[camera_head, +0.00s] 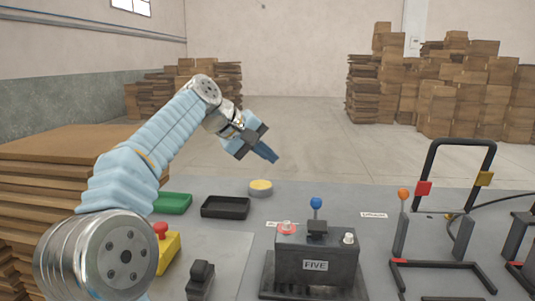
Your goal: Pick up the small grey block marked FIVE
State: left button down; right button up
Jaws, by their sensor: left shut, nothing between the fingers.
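The dark grey block marked FIVE (300,251) stands upright in a low black holder (268,284) at the front middle of the grey table. It has a white FIVE label on its front, a black handle on top and a pale terminal at its right corner. My left gripper (270,156) is shut and empty, raised over the far side of the table, beyond the block and to its left. It is well apart from the block. My right gripper is not in view.
A blue-knobbed lever (316,203) rises just behind the block. An empty black frame (431,248) with red clips stands right. Left are a black tray (225,207), a green tray (176,203), a yellow red-button box (167,252) and a small black device (200,277).

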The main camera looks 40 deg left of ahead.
aim_at(314, 253)
jog(key=k+l, duration=0.55)
jog(key=l, duration=0.15)
jog(key=k+l, duration=0.6)
jog(key=l, duration=0.15)
